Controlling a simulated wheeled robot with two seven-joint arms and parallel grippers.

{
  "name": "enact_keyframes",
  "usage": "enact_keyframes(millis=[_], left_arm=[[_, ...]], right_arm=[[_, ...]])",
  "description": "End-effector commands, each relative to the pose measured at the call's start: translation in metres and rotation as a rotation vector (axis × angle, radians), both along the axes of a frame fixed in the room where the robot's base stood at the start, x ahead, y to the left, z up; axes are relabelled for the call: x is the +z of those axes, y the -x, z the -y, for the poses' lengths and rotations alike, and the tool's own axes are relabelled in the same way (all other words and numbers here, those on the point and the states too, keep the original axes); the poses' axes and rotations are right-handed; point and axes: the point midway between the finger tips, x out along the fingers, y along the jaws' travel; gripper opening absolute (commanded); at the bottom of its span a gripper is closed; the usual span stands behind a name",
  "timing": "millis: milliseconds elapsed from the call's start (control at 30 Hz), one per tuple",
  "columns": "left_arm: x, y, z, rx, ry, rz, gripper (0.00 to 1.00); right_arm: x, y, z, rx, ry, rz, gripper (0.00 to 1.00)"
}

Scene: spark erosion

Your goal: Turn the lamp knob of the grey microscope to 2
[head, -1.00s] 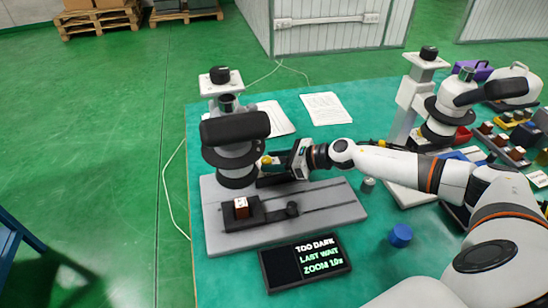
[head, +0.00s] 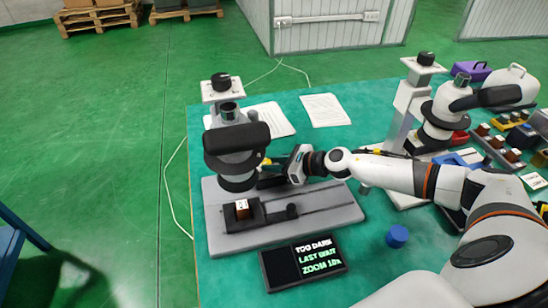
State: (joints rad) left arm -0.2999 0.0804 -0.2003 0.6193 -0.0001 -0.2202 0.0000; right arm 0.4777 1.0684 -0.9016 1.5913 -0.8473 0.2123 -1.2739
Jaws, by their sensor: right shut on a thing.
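The grey microscope (head: 228,185) stands at the left of the green table, with a flat grey base and a dark head. My right gripper (head: 267,174) reaches in from the right, beside the column under the head. It is shut on what appears to be the lamp knob, mostly hidden by the fingers. A small yellow part (head: 265,162) shows right at the fingertips. The knob's number cannot be read. A small block (head: 242,205) sits on the stage. The display (head: 304,262) reads "TOO DARK", "LAST WAIT" and a zoom line. My left gripper is not in view.
A second, white microscope (head: 408,108) stands to the right, behind my right arm. Paper sheets (head: 326,110) lie behind the grey microscope. A blue cap-like piece (head: 397,236) lies in front of my arm. Trays with small blocks (head: 497,143) fill the right side.

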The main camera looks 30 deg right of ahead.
Motion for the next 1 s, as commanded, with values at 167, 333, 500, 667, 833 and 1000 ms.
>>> enact_keyframes(millis=[167,333,500,667,833,1000], left_arm=[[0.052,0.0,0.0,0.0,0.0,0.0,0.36],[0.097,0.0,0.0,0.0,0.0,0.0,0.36],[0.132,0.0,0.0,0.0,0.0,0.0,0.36],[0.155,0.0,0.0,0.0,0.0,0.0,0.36],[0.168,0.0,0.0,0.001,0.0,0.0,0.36],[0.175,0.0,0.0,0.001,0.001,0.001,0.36]], right_arm=[[0.012,0.003,-0.004,-0.128,-0.002,-0.005,0.04],[0.013,0.005,-0.008,-0.286,-0.002,-0.007,0.04],[0.01,0.006,-0.012,-0.449,-0.004,-0.007,0.04],[0.007,0.006,-0.015,-0.601,-0.004,-0.007,0.04],[0.004,0.005,-0.018,-0.745,-0.002,-0.005,0.04],[0.002,0.004,-0.02,-0.863,-0.001,-0.002,0.04]])
